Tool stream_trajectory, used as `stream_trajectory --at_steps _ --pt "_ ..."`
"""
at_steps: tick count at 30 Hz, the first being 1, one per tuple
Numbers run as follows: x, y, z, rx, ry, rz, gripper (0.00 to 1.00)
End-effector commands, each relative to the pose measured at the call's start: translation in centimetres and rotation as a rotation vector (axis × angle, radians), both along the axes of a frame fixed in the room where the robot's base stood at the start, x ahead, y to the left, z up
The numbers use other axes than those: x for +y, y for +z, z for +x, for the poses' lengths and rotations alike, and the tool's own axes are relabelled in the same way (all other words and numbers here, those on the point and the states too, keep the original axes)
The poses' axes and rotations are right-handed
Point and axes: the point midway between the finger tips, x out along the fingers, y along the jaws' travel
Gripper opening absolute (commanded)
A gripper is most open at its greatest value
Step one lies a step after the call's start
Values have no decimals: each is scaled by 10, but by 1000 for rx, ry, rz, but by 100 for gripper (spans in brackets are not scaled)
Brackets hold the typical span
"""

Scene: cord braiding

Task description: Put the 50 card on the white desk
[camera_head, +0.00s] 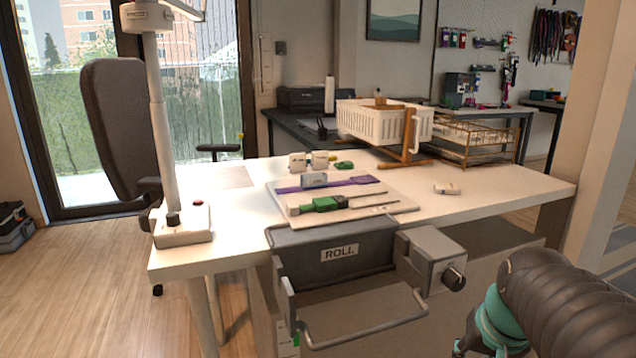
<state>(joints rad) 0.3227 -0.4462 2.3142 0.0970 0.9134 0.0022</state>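The white desk (500,205) spans the middle of the view, with its front edge towards me. I cannot make out a card with a readable 50. A small pale block or card (314,180) stands on the board on the desk, but its marking is too small to read. A green-and-white piece (288,345) shows low under the desk, partly cut by the bottom edge; I cannot tell what it is. My arm comes in at the bottom right, in front of the desk. My gripper end (470,348) is mostly out of frame below, and its fingers cannot be made out.
A grey tray marked ROLL (300,240) with a metal handle juts from the desk's front. A pale board (400,206) carries green and purple tools. A lamp base (183,226) stands at left, a white basket (362,122) behind. The desk's right part is mostly clear.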

Motion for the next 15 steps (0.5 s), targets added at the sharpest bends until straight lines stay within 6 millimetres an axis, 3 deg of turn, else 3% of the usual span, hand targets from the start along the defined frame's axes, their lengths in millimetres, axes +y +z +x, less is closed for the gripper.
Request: stream_trajectory --at_steps 3,6,10,15 --pt "29 -14 -34 -5 128 -72 32" --pt "48 -21 -55 -25 212 -106 32" --pt "70 -12 -67 -84 294 -116 32" --pt "82 -5 -68 -116 343 -118 32"
